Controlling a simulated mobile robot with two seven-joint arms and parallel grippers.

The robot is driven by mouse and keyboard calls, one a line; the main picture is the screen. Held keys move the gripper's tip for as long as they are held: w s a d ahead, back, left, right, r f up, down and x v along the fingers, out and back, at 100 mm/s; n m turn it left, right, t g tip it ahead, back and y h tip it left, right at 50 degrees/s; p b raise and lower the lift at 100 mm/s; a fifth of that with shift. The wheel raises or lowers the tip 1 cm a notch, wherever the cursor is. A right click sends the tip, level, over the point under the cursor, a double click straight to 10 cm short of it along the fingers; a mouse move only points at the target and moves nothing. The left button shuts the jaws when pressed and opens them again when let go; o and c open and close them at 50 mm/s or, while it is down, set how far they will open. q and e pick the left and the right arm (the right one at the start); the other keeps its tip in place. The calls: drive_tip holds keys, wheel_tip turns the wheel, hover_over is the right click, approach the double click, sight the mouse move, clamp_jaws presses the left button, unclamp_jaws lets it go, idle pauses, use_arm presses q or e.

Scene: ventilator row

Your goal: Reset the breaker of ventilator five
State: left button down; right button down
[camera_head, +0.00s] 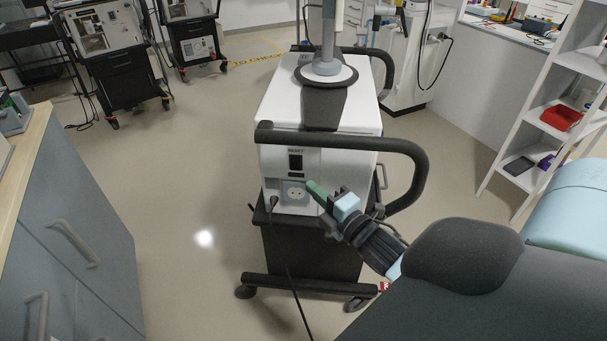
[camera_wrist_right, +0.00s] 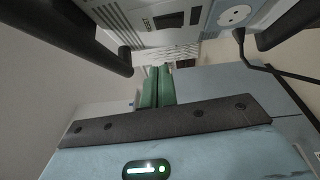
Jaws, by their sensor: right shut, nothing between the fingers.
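A white ventilator (camera_head: 318,112) on a dark wheeled cart stands in the middle of the head view, its panel side facing me. The black breaker switch (camera_head: 295,162) sits under a RESET label on that panel. In the right wrist view the dark breaker (camera_wrist_right: 168,20) shows at the top. A round socket (camera_head: 296,192) is below the switch. My right gripper (camera_head: 314,188) is shut and empty, its green fingertips near the panel, right of the socket and lower than the switch. The fingers also show in the wrist view (camera_wrist_right: 157,88), apart from the breaker. My left gripper is out of view.
A black handle bar (camera_head: 405,150) curves around the ventilator's right side, close to my right wrist. A black cable (camera_head: 287,262) hangs from the panel's lower left. Grey drawers (camera_head: 75,215) stand at left, white shelves (camera_head: 535,120) at right. Floor left of the cart is clear.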

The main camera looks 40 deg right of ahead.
drive_tip(key=s, duration=0.4)
drive_tip(key=shift+a+r, duration=0.15)
drive_tip(key=shift+r, duration=0.1)
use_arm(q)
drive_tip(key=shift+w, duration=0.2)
